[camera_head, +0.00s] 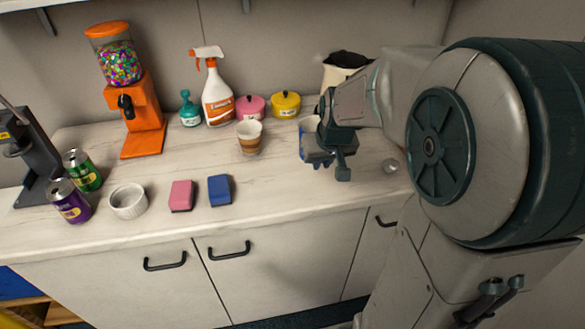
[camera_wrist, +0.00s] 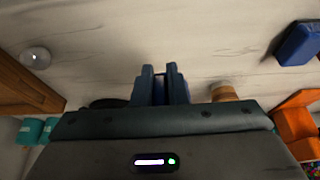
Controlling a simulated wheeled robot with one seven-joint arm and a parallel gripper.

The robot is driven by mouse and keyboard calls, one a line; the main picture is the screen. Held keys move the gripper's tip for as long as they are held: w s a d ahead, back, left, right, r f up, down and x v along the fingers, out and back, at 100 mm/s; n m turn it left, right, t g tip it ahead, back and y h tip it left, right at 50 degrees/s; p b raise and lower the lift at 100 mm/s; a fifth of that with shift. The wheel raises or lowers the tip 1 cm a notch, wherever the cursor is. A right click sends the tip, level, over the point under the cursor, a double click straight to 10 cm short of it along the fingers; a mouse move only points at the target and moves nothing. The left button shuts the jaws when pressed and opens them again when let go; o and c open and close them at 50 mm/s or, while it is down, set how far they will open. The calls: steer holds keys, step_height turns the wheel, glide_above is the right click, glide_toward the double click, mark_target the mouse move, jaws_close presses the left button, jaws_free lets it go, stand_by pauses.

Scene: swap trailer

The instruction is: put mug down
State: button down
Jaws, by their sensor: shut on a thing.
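A mug (camera_head: 309,148), blue with some white, is at my gripper (camera_head: 334,160) over the right part of the counter, mostly hidden behind the fingers. In the wrist view my gripper (camera_wrist: 162,84) points toward the counter, with a blue surface, the mug (camera_wrist: 159,92), between its two fingers. My gripper is shut on the mug. I cannot tell whether the mug's base touches the counter (camera_head: 270,190).
A brown-and-white cup (camera_head: 249,139) stands left of my gripper. A blue sponge (camera_head: 220,190) and pink sponge (camera_head: 181,195) lie front left. A glass knob-like thing (camera_head: 390,166) is to the right. A kettle (camera_head: 344,68) stands behind. The counter's front middle is clear.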

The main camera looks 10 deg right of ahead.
steer(key=w+a+f, duration=0.4)
steer(key=a, duration=0.1)
steer(key=shift+w+p, duration=0.3)
steer(key=shift+w, duration=0.05)
steer(key=shift+f, duration=2.1)
steer(key=shift+w+f, duration=0.1)
steer(key=shift+f, duration=0.1)
steer(key=c, duration=1.4)
jaws_free()
steer(key=shift+c, duration=0.2)
steer(key=shift+r, duration=0.15)
